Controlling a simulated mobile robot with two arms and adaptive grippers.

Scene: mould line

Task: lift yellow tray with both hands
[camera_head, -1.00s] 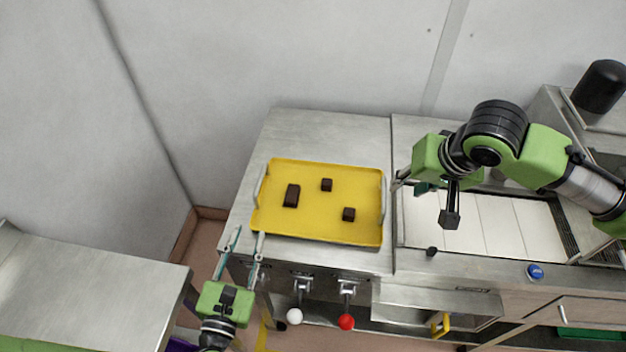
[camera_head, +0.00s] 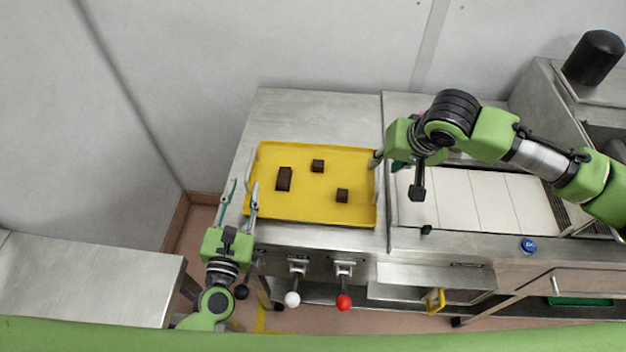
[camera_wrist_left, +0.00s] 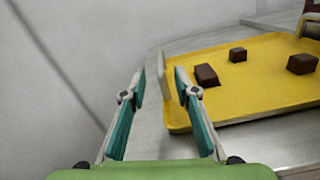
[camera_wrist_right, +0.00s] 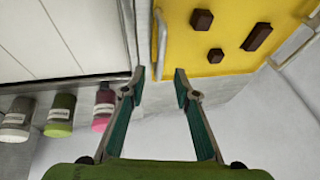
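The yellow tray (camera_head: 310,210) lies flat on the steel worktop and holds several dark brown blocks. It has an upright pale handle on each short side. My left gripper (camera_head: 241,188) is open beside the tray's left edge. In the left wrist view the left handle (camera_wrist_left: 161,72) stands in the gap between the open fingertips (camera_wrist_left: 160,88). My right gripper (camera_head: 376,160) is at the tray's right edge, its fingers partly hidden in the head view. In the right wrist view it is open (camera_wrist_right: 159,80), with the right handle (camera_wrist_right: 159,42) in line with the gap. Neither gripper clamps a handle.
A panel of white tiles (camera_head: 475,200) lies right of the tray. Levers with a white knob (camera_head: 292,299) and a red knob (camera_head: 344,302) stick out from the front below. Several bottles (camera_wrist_right: 60,115) stand near my right gripper. A separate steel table (camera_head: 85,280) is at left.

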